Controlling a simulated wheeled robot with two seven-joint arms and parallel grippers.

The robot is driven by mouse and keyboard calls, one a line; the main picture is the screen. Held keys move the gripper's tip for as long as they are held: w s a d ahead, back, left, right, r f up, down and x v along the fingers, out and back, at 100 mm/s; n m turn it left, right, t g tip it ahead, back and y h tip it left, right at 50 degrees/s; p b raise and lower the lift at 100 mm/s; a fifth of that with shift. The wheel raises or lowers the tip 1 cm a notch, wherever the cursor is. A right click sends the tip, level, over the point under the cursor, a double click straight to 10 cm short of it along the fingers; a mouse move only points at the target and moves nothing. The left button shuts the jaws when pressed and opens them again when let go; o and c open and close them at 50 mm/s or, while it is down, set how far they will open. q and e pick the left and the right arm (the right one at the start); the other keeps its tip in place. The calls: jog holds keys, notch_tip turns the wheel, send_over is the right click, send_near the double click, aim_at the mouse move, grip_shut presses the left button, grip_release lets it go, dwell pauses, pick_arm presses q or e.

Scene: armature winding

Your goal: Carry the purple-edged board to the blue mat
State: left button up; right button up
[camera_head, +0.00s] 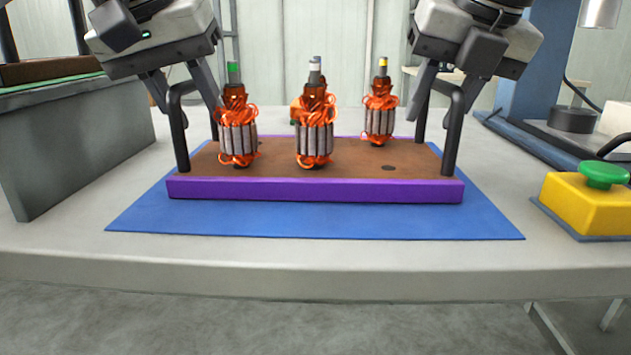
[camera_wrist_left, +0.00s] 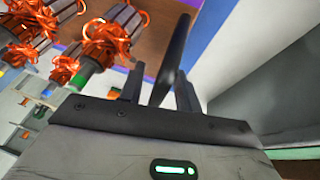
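The purple-edged board (camera_head: 315,190) has a brown top and lies flat over the blue mat (camera_head: 320,220), apparently resting on it, with mat showing in front and at both sides. A black handle rises at each end, left (camera_head: 180,130) and right (camera_head: 455,130). My left gripper (camera_head: 185,95) has its fingers spread around the left handle; the left wrist view shows the bar between the parted fingers (camera_wrist_left: 160,88). My right gripper (camera_head: 446,98) is likewise spread at the right handle.
A yellow box with a green button (camera_head: 590,200) stands at the right. A grey bin-like stand (camera_head: 75,140) with a green edge is at the left. A blue-framed machine (camera_head: 540,70) is at the back right. The table's front strip (camera_head: 300,265) is clear.

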pick_arm(q)
jog(key=shift+r, duration=0.1)
jog(key=shift+s+r, duration=0.1)
jog(key=shift+r, duration=0.05)
pick_arm(e)
jog(key=shift+a+r, duration=0.1)
pick_arm(q)
jog(key=v, duration=1.1)
jog(key=shift+r, duration=0.25)
pick_arm(e)
jog(key=v, duration=1.2)
pick_arm(q)
jog(key=shift+o, duration=0.4)
jog(key=shift+s, duration=0.1)
jog(key=o, duration=0.5)
pick_arm(e)
jog(key=o, duration=0.6)
pick_arm(q)
jog(key=shift+o, duration=0.2)
